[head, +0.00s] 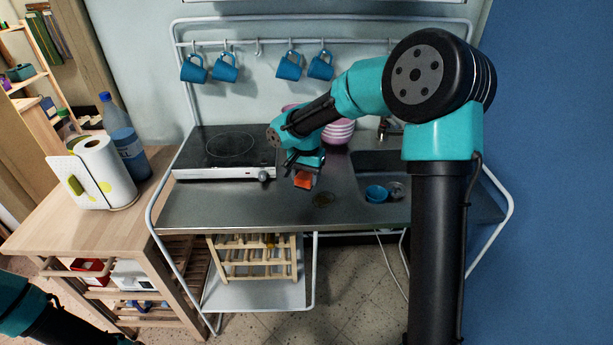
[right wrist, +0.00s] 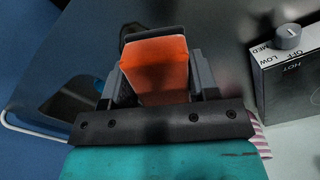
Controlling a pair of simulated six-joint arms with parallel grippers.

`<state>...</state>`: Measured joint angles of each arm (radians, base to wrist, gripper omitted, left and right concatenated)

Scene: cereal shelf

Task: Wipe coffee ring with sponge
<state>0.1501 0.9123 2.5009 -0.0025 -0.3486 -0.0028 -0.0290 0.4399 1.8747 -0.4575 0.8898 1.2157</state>
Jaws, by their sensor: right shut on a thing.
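The orange sponge (head: 303,180) is in my right gripper (head: 303,174), just above the steel countertop (head: 240,208). In the right wrist view the sponge (right wrist: 156,68) sits between the two dark fingers of the gripper (right wrist: 153,82), which is shut on it. The coffee ring (head: 323,200) is a brownish round mark on the countertop, a little right of and nearer than the sponge. In the right wrist view part of a dark ring shows behind the sponge's far left end. Part of my left arm shows at the lower left of the head view; its gripper is out of view.
A hotplate (head: 225,152) stands left of the sponge; its knob (right wrist: 288,36) is close in the right wrist view. A sink with a blue cup (head: 376,193) is at the right. Pink-striped bowls (head: 340,131) stand behind my right arm. Blue mugs (head: 289,67) hang at the back.

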